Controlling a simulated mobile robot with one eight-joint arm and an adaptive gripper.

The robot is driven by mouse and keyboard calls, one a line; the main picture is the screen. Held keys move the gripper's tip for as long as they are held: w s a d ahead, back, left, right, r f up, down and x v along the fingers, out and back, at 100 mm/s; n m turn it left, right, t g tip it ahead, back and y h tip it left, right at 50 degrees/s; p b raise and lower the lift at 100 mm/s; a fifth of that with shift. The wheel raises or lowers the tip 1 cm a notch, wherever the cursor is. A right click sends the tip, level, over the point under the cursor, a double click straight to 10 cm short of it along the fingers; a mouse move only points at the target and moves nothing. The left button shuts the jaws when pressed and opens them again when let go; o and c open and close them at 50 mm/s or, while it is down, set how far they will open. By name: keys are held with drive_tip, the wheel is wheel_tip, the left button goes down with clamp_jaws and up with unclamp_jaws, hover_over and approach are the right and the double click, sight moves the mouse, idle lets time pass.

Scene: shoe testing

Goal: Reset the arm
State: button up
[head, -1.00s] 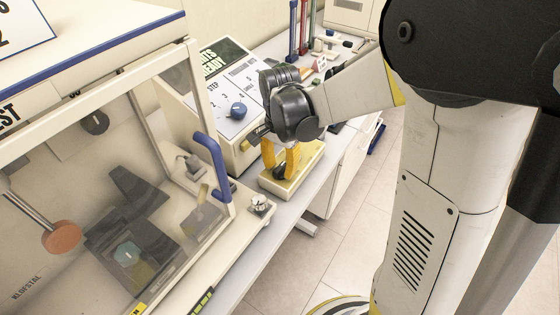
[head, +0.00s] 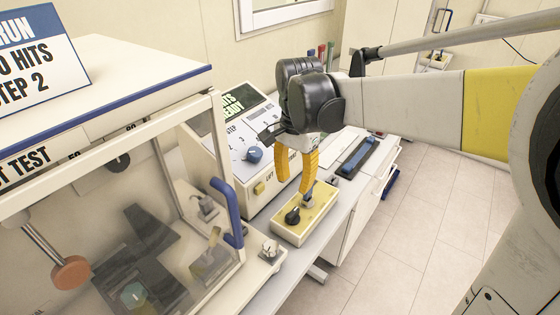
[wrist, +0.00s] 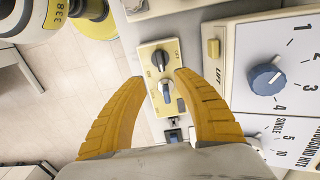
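My gripper (head: 294,186) has two yellow fingers, which stand apart with nothing between them. It hangs above a small cream box (head: 318,226) with a yellow top at the bench's front edge. In the wrist view, the open fingertips (wrist: 160,77) lie on either side of the box (wrist: 146,52) in the picture. The box carries a black knob (wrist: 159,60) and a second, grey-blue knob (wrist: 167,92). In the head view the black knob (head: 292,216) shows, and the second knob is partly behind a finger.
A control panel with a blue dial (head: 254,154) stands behind the box. A clear-fronted test cabinet with a blue handle (head: 229,212) is at the left. A blue-and-black tool (head: 360,158) lies farther along the bench. Open floor (head: 400,240) is to the right.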

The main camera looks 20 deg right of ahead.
drive_tip(key=s+n+t, duration=0.7)
drive_tip(key=s+n, duration=0.4)
drive_tip(key=s, duration=0.1)
drive_tip(key=shift+s+r, duration=0.15)
drive_tip(key=shift+s, duration=0.25)
